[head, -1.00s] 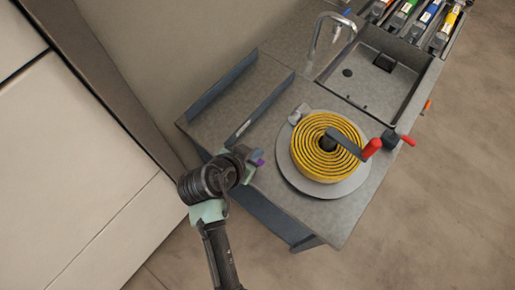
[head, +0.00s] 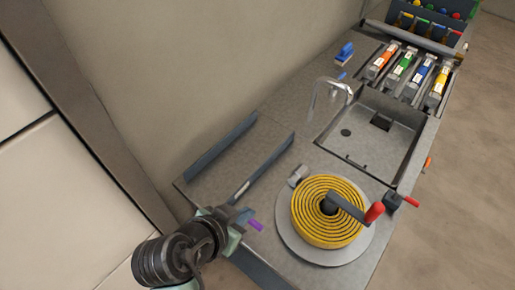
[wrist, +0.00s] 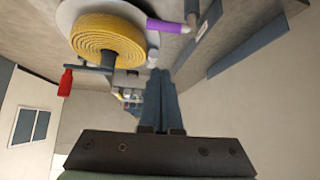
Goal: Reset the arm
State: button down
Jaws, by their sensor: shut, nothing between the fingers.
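My gripper (head: 246,216) is at the lower left of the head view, over the near left corner of the grey workbench (head: 222,181). In the wrist view its two fingers (wrist: 160,100) are together and hold nothing. A purple-tipped piece (head: 256,225) shows beside the fingers in the head view, and a purple cylinder (wrist: 168,26) shows ahead of them in the wrist view. I cannot tell whether it touches the gripper. The yellow coiled hose (head: 312,222) lies on a round grey plate (head: 298,250) to the right, apart from my gripper.
A crank with a red handle (head: 374,211) rises over the coil. Two dark rails (head: 222,147) stand on the bench at left. A faucet (head: 318,98) and sink (head: 372,150) lie behind, with coloured cartridges (head: 405,65) beyond. A wall borders the bench's left side.

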jog(key=w+r+n+t+y, duration=0.15)
jog(key=w+r+t, duration=0.4)
jog(key=r, duration=0.85)
jog(key=w+r+n+t+y, duration=0.15)
jog(key=w+r+t, duration=0.35)
jog(key=r, duration=0.9)
jog(key=s+d+r+n+t, duration=0.1)
jog(key=s+r+t, duration=0.2)
jog(key=r, duration=0.6)
jog(key=s+d+r+n+t+y, duration=0.1)
jog(key=s+r+t, duration=0.2)
jog(key=r, duration=0.6)
jog(key=s+d+r+n+t, duration=0.1)
jog(key=s+d+r+t, duration=0.1)
jog(key=s+r, duration=0.3)
notch_tip(320, 180, up, 5)
jog(key=shift+f+t, duration=0.15)
jog(key=shift+t, duration=0.6)
jog(key=shift+d, duration=0.1)
